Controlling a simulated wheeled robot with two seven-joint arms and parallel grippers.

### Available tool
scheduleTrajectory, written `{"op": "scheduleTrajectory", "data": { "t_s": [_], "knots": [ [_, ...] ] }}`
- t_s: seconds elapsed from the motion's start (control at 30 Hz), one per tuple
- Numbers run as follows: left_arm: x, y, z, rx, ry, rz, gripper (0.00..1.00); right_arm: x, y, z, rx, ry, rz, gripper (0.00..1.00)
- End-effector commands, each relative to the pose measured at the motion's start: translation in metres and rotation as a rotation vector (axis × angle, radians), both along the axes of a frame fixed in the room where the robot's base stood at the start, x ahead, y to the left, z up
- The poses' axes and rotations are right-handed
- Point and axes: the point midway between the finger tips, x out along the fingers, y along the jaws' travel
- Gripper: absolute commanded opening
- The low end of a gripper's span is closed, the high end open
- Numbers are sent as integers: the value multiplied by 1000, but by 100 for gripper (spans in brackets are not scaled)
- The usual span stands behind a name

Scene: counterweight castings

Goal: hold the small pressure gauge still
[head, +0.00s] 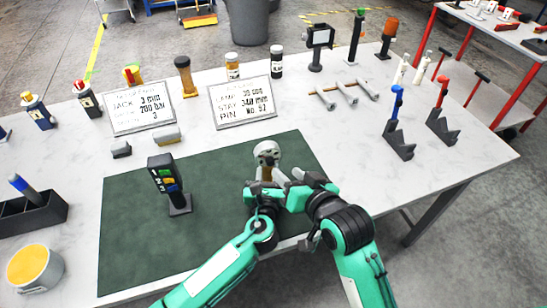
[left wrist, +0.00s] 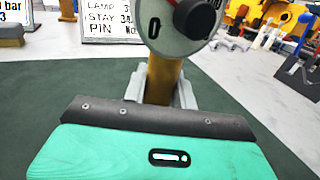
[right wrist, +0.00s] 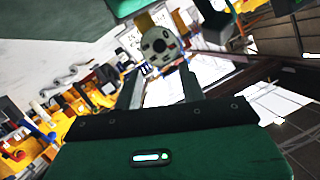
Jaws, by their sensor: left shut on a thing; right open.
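The small pressure gauge (head: 267,152) stands at the right part of the green mat, with a round pale face on a brass stem. My left gripper (head: 262,186) is shut on the brass stem. In the left wrist view the stem (left wrist: 163,72) rises between the fingers, and the pale round dial (left wrist: 172,38) is cut off by the top edge. A dark part with some red covers part of it. My right gripper (head: 290,178) is open, just right of the gauge. In the right wrist view a pale disc of the gauge (right wrist: 158,42) shows beyond its spread fingers.
The green mat (head: 135,235) also bears a dark post with coloured tabs (head: 165,180). Two lettered signs (head: 140,106) (head: 243,101) stand behind it. Dark angled stands (head: 398,140) are at the right. A yellow-topped pot (head: 35,270) is at front left. The mat's front left is clear.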

Motion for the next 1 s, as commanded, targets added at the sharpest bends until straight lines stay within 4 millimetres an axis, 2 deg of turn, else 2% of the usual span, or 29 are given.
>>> {"op": "scheduleTrajectory", "data": {
  "t_s": [0.03, 0.2, 0.5, 0.7, 0.87, 1.0],
  "knots": [
    [0, 0, 0, 0, 0, 0, 0, 13, -1, 3, -1, 4, 12, 41],
    [0, 0, 0, 0, 0, 0, 0, 49, -5, 13, 5, 41, 46, 41],
    [0, 0, 0, 0, 0, 0, 0, 103, -8, 36, 19, 164, 123, 41],
    [0, 0, 0, 0, 0, 0, 0, 118, 2, 46, 13, 328, 215, 41],
    [0, 0, 0, 0, 0, 0, 0, 118, 10, 50, -18, 504, 297, 41],
    [0, 0, 0, 0, 0, 0, 0, 112, 9, 55, -66, 675, 355, 41]
  ]
}}
